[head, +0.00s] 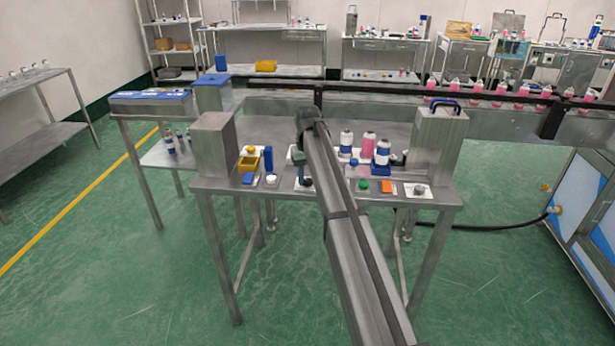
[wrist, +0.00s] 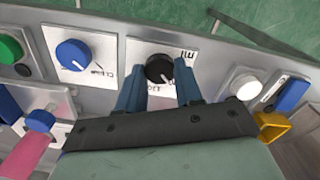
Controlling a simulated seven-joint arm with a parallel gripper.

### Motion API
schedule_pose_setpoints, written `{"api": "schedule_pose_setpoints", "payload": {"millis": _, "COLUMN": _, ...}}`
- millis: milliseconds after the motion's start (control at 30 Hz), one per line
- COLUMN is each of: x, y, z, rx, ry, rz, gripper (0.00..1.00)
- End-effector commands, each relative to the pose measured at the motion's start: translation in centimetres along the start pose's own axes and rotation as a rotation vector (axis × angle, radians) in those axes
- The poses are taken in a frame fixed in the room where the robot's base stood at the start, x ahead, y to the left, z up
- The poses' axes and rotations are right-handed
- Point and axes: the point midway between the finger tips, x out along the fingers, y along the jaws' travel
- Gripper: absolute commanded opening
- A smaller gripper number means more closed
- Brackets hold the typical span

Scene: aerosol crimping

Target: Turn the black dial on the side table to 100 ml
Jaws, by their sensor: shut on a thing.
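The black dial (wrist: 159,69) sits on a white plate (wrist: 143,50) in the wrist view, with a short white mark at its lower right edge. Upside-down "ml" lettering shows on the plate right of the dial. Digits below the dial are partly hidden and too small to read surely. My gripper (wrist: 158,82) is shut on the dial, one blue-grey finger on each side of it. In the head view the dial (head: 307,183) is a small dark spot at the table's front edge. My gripper (head: 300,165) is down over it, largely covered by my arm.
In the wrist view a blue knob (wrist: 73,54) is left of the dial, and a white button (wrist: 246,86) and blue switch (wrist: 291,95) are right. A yellow bin (head: 248,163), bottles (head: 382,152) and a steel box (head: 437,140) stand on the table (head: 215,187).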

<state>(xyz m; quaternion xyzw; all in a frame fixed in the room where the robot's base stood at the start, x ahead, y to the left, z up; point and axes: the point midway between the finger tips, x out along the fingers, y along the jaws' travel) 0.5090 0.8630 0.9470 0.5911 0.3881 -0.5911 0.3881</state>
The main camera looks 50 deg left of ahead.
Motion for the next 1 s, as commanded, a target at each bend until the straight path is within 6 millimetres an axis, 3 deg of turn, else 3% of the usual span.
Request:
{"api": "schedule_pose_setpoints", "payload": {"millis": 667, "x": -0.03, "y": -0.02, "z": -0.01, "rx": -0.065, "ry": 0.000, "rz": 0.000, "gripper": 0.05}}
{"api": "schedule_pose_setpoints", "payload": {"millis": 700, "x": -0.03, "y": -0.02, "z": -0.01, "rx": -0.065, "ry": 0.000, "rz": 0.000, "gripper": 0.37}}
{"api": "schedule_pose_setpoints", "payload": {"millis": 933, "x": -0.02, "y": -0.01, "z": 0.00, "rx": -0.064, "ry": 0.000, "rz": 0.000, "gripper": 0.59}}
{"api": "schedule_pose_setpoints", "payload": {"millis": 1000, "x": -0.01, "y": -0.01, "z": 0.00, "rx": -0.063, "ry": 0.000, "rz": 0.000, "gripper": 0.61}}
